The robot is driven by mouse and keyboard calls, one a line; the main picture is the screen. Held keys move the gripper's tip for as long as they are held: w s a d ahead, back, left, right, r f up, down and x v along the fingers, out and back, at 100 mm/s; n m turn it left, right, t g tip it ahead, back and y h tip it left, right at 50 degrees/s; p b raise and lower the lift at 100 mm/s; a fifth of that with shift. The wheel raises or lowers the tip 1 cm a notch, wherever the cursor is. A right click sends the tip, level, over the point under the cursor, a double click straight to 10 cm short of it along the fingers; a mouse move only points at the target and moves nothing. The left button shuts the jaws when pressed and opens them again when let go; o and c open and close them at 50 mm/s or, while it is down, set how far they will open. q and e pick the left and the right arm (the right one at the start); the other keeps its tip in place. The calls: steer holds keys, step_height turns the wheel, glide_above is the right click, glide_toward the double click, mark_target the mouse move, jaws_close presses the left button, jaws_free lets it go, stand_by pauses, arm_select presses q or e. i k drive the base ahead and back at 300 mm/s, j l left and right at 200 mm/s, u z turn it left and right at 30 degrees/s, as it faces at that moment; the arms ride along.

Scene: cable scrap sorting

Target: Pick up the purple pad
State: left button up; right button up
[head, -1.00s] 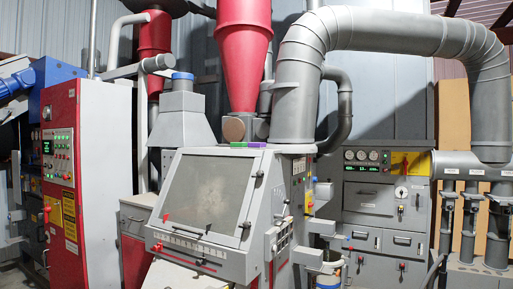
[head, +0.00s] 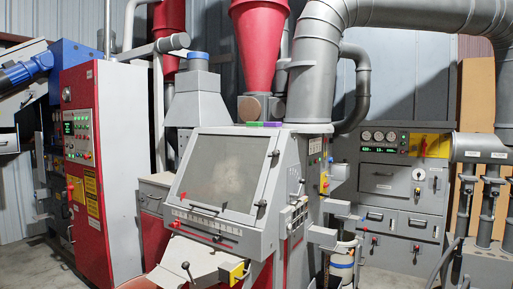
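A small flat purple pad (head: 271,124) lies on the top of the grey machine (head: 285,150) in the middle of the head view. A green pad (head: 253,124) lies just to its left, seemingly touching or very close. Both look thin at this distance. Neither of my grippers shows in the view.
The machine has a sloped window (head: 222,172) facing me and levers below it. A red cone (head: 259,45) and a thick grey duct (head: 314,70) rise behind the pads. A red and white control cabinet (head: 85,140) stands left; a grey panel cabinet (head: 390,190) stands right.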

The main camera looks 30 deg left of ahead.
mark_target(275, 125)
steer(key=i+u, duration=0.2)
steer(key=u, duration=0.25)
steer(key=i+u, duration=0.15)
steer(key=u, duration=0.25)
